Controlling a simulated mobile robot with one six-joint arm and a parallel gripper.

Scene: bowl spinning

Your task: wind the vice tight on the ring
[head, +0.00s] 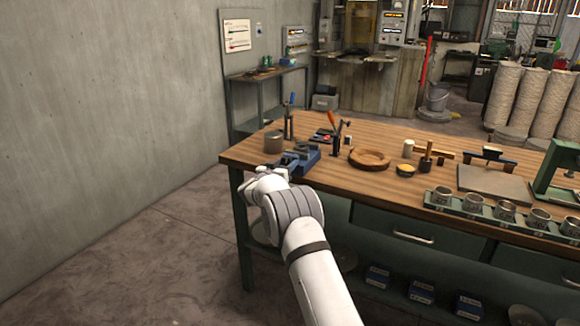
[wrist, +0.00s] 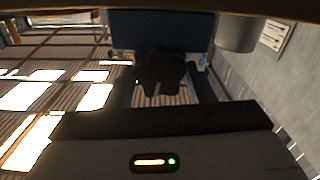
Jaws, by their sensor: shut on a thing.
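The blue vice (head: 304,157) is fixed at the left front corner of the workbench. My gripper (head: 262,172) is at the vice's near left end, off the bench edge. It is shut on the vice's handle, which is mostly hidden in the head view. In the wrist view a dark knob-like part (wrist: 160,72) is in front of my gripper, with the blue vice body (wrist: 160,28) behind it. A ring between the vice jaws cannot be made out.
A grey cylinder (head: 273,142) stands close behind the vice; it also shows in the wrist view (wrist: 238,32). Upright tools with blue (head: 290,118) and orange (head: 333,122) handles stand behind it. A rack of metal cups (head: 505,211) lines the right front edge. The floor left of the bench is clear.

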